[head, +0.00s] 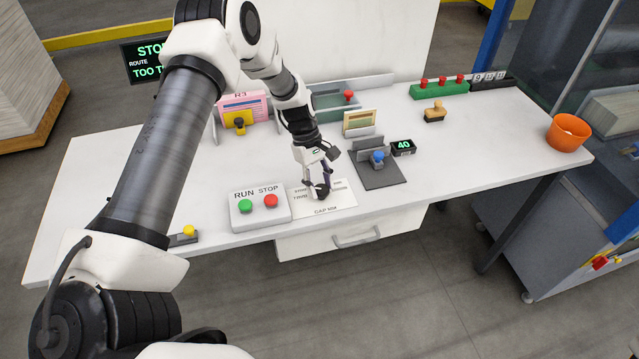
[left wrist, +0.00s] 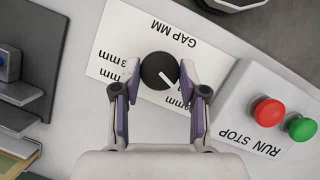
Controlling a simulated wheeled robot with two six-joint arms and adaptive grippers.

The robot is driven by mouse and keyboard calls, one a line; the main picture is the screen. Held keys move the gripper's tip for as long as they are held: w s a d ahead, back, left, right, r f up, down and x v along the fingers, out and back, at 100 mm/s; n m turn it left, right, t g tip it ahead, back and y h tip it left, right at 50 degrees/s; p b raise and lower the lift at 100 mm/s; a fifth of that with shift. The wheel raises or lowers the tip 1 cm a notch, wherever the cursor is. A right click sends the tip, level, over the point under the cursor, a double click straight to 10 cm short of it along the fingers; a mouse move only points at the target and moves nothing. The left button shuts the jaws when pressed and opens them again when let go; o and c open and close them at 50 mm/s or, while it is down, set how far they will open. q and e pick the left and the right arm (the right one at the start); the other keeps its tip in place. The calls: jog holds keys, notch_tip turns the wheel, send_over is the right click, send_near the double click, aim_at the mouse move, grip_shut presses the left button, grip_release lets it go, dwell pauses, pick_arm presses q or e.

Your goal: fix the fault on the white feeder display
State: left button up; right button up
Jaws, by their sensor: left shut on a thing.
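A black display (head: 150,62) with green text stands behind the table at the upper left. It reads "STO…", "ROUTE" and "TOO T…"; my left arm hides the rest. A white plate (head: 341,199) marked "GAP MM" lies near the table's front edge; it also shows in the left wrist view (left wrist: 125,35). A round black knob (left wrist: 157,70) with a white pointer line sits on it among mm labels. My left gripper (head: 320,188) points down over the plate, its fingers shut on both sides of the knob. My right gripper is not in view.
The RUN STOP box (head: 261,205), with green and red buttons, stands just left of the plate. A grey fixture (head: 378,170) with a blue knob and a small "40" readout (head: 403,147) are to the right. An orange bowl (head: 568,132) stands at the far right. The table between them is clear.

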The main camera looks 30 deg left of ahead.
pick_arm(q)
jog(key=shift+s+f+m+g, duration=0.1)
jog(key=shift+f+m+g, duration=0.2)
jog(key=shift+m, duration=0.1)
jog(key=m+g+b, duration=0.1)
jog(key=m, duration=0.2)
jog(key=shift+d+f+y, duration=0.1)
jog(key=shift+y, duration=0.2)
jog(key=m+g+y+b, duration=0.1)
jog(key=m, duration=0.4)
jog(key=shift+d, duration=0.1)
jog(key=shift+y, duration=0.3)
jog(key=o, duration=1.1)
jog(key=shift+w, duration=0.3)
